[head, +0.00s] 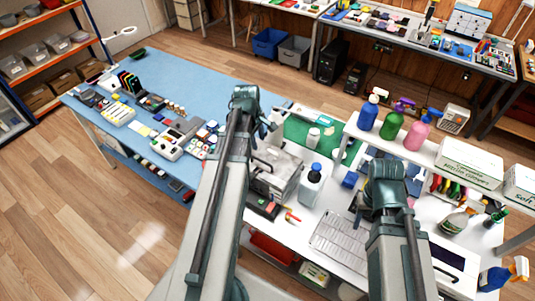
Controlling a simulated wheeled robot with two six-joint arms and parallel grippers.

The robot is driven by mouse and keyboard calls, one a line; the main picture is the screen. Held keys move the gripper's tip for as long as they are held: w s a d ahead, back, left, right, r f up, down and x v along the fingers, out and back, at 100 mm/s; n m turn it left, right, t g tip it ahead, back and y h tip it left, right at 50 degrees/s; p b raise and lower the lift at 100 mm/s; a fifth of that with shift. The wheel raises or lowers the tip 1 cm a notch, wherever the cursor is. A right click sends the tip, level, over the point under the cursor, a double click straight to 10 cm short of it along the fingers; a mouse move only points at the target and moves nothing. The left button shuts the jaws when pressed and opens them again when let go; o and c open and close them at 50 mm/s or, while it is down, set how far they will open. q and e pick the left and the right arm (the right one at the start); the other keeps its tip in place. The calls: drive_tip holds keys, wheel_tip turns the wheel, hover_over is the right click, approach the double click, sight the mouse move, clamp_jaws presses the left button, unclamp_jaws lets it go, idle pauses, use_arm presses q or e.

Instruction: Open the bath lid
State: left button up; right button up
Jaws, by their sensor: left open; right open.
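The bath appears to be the silver metal box (275,178) on the white worktop, just right of my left forearm, which hides part of its left side. Its lid looks closed, but the top is small and partly covered, so I cannot be sure. My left gripper (270,124) is open, above and beyond the bath, over the far edge of the worktop, and holds nothing I can see. My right gripper (358,204) is open, to the right of the bath and apart from it; its fingers are small and partly hidden by the wrist.
A wire rack (338,236) lies in front. A raised shelf (357,131) with blue, green and pink spray bottles stands behind. A blue table (185,78) with phones and tools is at left.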

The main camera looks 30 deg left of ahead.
sight(264, 162)
use_arm(q)
drive_tip(key=shift+f, duration=0.2)
drive_tip(key=w+f+b, duration=0.1)
drive_tip(key=f+b, duration=0.8)
drive_tip(key=w+f+b, duration=0.1)
drive_tip(key=f+b, duration=0.3)
drive_tip(key=shift+w+d+f+b, duration=0.15)
drive_tip(key=shift+w+f+b, duration=0.05)
drive_tip(key=shift+w+b, duration=0.15)
clamp_jaws()
drive_tip(key=shift+r, duration=0.1)
idle(1.0)
